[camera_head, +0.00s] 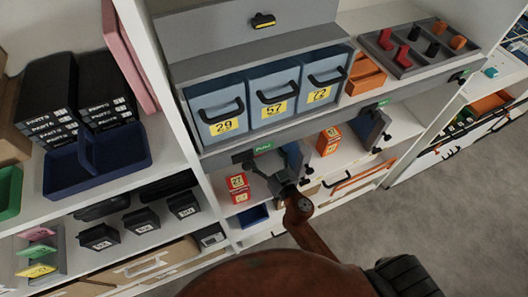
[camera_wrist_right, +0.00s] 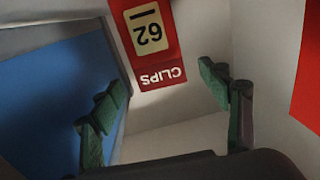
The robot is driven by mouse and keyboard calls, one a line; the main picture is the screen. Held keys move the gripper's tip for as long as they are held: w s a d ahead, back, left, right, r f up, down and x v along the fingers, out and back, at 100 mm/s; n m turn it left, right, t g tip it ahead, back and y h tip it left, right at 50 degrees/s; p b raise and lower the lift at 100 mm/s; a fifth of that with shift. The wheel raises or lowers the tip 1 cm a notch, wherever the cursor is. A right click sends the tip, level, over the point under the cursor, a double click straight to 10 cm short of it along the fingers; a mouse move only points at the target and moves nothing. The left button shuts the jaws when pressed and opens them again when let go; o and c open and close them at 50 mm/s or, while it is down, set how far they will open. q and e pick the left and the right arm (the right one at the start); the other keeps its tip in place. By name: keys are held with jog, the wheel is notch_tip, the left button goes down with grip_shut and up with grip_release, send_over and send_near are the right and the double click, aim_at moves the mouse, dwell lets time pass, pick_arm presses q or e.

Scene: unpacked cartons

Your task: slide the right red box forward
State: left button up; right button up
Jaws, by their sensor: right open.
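A red box with a yellow 62 label and the word CLIPS (camera_wrist_right: 152,40) lies straight ahead in the right wrist view, upside down there. My right gripper (camera_wrist_right: 163,92) is open, its green fingertips apart on either side of the near end of this box. No contact shows. In the head view my right gripper (camera_head: 274,178) reaches into the lower shelf and hides this box. A second red box (camera_head: 237,187) stands to its left; a red surface (camera_wrist_right: 309,75) at the right edge of the wrist view seems to be it. My left gripper is not in view.
A blue panel (camera_wrist_right: 48,105) stands close beside one finger. An orange box (camera_head: 329,140) is farther right on the shelf. The shelf above holds blue bins (camera_head: 216,99) and an orange bin (camera_head: 364,74). Bare shelf shows between the fingers.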

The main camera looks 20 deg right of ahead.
jog(key=w, duration=0.7)
jog(key=shift+a, duration=0.3)
jog(key=shift+s, duration=0.1)
jog(key=shift+c, duration=0.6)
jog(key=c, duration=1.3)
